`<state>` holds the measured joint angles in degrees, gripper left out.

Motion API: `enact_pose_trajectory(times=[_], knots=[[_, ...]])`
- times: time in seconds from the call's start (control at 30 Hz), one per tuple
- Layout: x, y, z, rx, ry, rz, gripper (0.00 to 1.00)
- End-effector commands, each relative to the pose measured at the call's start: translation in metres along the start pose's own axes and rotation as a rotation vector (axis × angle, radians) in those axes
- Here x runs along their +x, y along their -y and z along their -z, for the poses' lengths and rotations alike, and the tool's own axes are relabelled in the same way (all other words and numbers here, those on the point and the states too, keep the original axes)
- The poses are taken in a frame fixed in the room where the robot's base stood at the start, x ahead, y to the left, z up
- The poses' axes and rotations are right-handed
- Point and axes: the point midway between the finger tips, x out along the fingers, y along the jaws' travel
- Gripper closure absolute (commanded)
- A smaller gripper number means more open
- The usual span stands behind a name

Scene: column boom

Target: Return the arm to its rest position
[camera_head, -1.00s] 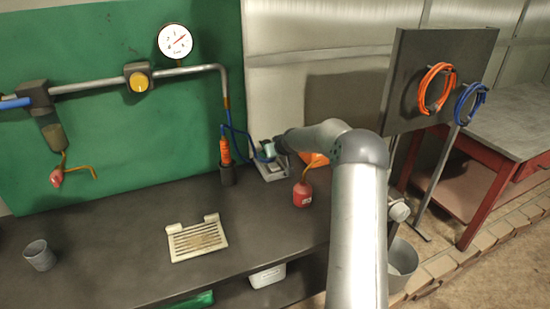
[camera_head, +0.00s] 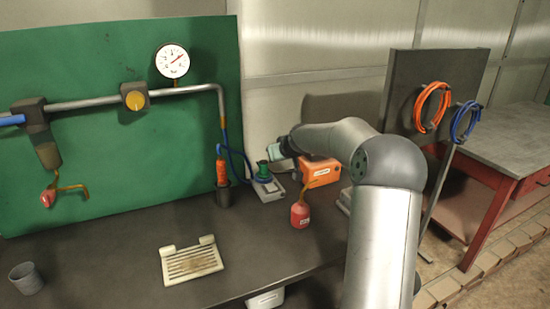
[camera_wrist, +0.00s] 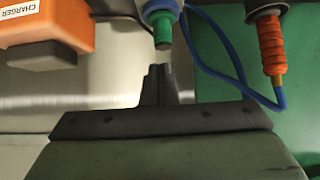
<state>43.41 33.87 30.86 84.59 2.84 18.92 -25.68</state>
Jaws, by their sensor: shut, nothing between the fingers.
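My arm reaches over the dark bench from the right in the head view. My gripper (camera_head: 277,151) is at its end, above and right of a green-topped tool (camera_head: 263,170) on a small grey base. In the wrist view the fingers (camera_wrist: 157,82) are together with nothing between them. The tool's green and blue end (camera_wrist: 162,20) shows just beyond the fingertips, seemingly apart from them.
An orange charger box (camera_head: 318,172) stands beneath the forearm; it also shows in the wrist view (camera_wrist: 45,28). A red oil can (camera_head: 300,213), an orange-handled tool (camera_head: 221,172) and a slotted tray (camera_head: 191,262) are nearby. A hose panel (camera_head: 430,95) stands right.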

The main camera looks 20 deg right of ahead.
Motion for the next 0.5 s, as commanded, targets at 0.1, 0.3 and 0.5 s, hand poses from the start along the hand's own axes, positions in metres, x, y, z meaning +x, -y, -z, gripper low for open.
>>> enact_pose_trajectory(times=[0.1,0.3,0.5], knots=[[0.0,0.0,0.0,0.0,0.0,0.0,1.0],[-0.005,0.016,-0.003,-0.016,0.021,0.009,1.0],[-0.056,0.109,-0.058,-0.096,0.222,0.044,1.0]])
